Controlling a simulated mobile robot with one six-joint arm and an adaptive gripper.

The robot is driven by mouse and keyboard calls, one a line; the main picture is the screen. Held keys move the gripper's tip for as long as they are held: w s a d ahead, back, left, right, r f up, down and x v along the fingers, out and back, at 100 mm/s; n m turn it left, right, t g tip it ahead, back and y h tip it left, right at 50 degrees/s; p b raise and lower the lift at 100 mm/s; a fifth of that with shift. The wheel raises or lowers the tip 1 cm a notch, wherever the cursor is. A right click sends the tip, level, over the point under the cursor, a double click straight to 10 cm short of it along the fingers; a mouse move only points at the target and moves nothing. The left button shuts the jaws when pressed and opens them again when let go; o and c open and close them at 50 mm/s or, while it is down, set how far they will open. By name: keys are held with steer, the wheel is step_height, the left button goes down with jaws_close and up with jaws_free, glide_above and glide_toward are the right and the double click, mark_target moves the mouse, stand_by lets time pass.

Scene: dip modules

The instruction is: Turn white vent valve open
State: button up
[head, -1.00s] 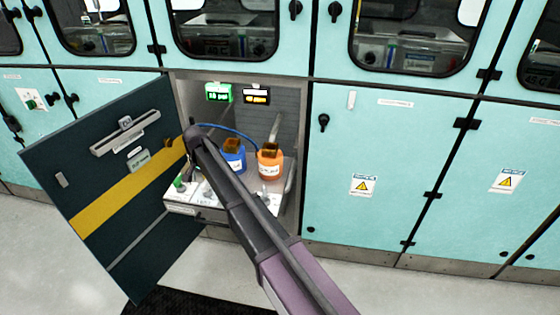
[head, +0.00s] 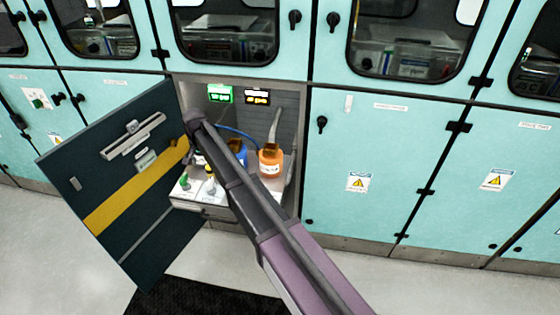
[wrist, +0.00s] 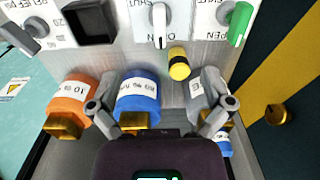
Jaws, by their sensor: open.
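The white vent valve (wrist: 159,24) is a white handle on the white panel (wrist: 190,20) at the top of the wrist view, its tip pointing down in the picture. The lettering by it appears upside down; SHUT and OPEN are partly readable. A green valve handle (wrist: 239,22) is to its right and a grey one (wrist: 20,38) far left. My gripper (wrist: 155,105) is open and empty, its fingers spread below the white handle and not touching it. In the head view, my arm hides the gripper and part of the panel.
An orange bottle (wrist: 70,98) and a blue bottle (wrist: 139,92) stand near the fingers. A yellow-black knob (wrist: 178,66) sits just below the white handle. The dark cabinet door (head: 120,190) stands open on the left. Two displays (head: 220,94) are at the back.

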step_height(320, 180, up, 4)
steer(key=p, duration=0.3)
steer(key=s+d, duration=0.2)
steer(key=d, duration=1.1)
steer(key=s+d+n+p, duration=0.1)
steer(key=s+d, duration=0.2)
steer(key=d, duration=1.1)
steer(key=shift+s+r, duration=0.35)
steer(key=shift+r, duration=0.1)
steer(key=s+d, duration=0.7)
steer(key=d, duration=0.3)
steer(key=s+d+p, duration=0.1)
steer(key=s+d, duration=0.6)
steer(key=d, duration=0.2)
steer(key=shift+s+d+r+n, duration=0.25)
steer(key=shift+d+r+n, duration=0.15)
